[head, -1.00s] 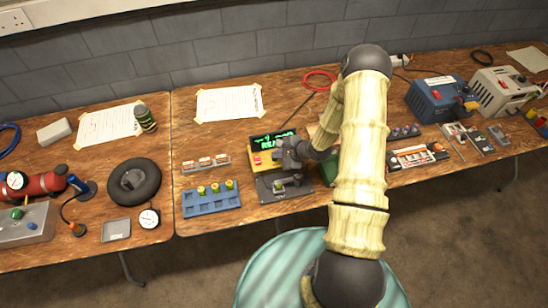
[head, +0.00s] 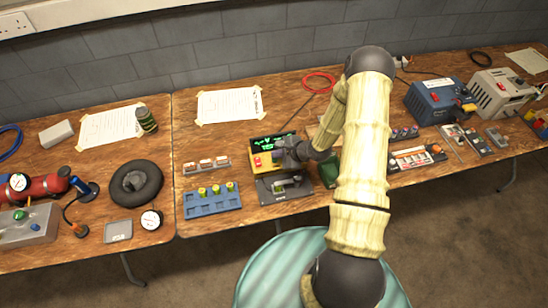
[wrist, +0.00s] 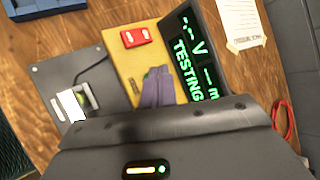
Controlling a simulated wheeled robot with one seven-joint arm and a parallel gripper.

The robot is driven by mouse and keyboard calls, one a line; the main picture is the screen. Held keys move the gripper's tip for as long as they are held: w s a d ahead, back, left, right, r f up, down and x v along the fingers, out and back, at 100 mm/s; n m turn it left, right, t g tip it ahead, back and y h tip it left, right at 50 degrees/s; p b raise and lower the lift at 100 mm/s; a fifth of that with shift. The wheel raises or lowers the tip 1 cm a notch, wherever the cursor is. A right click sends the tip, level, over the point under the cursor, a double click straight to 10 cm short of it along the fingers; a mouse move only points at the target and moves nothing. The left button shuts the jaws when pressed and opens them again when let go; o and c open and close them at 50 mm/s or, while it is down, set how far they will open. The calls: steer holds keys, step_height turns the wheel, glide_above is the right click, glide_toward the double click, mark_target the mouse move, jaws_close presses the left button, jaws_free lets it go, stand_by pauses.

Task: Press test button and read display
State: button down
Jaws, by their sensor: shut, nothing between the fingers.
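The tester has a yellow panel (wrist: 122,60) and a dark display (wrist: 195,50). In the wrist view the display shows green "TESTING" beside a line with dashes and "V". A red block-shaped control (wrist: 136,37) sits on the yellow panel. It also shows in the head view (head: 257,161). My gripper (wrist: 158,85) is shut and empty, its tips over the yellow panel between the red control and the dark wrist housing. Whatever lies under the tips is hidden, and I cannot tell whether they touch. A dark cradle (wrist: 52,72) beside the panel holds a small white-and-green item (wrist: 75,103).
A blue rack (head: 213,204) with several yellow-green cells and a grey strip (head: 206,165) stand left of the tester. A red cable coil (head: 319,81) lies behind. A taped paper (head: 229,105) lies at the back. Chargers (head: 436,100) stand at the right.

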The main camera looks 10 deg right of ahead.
mark_target(277, 162)
stand_by(0.3)
step_height(277, 162, up, 5)
steer(key=p, duration=0.4)
steer(key=shift+r+p, duration=0.1)
steer(key=shift+p, duration=0.3)
stand_by(0.5)
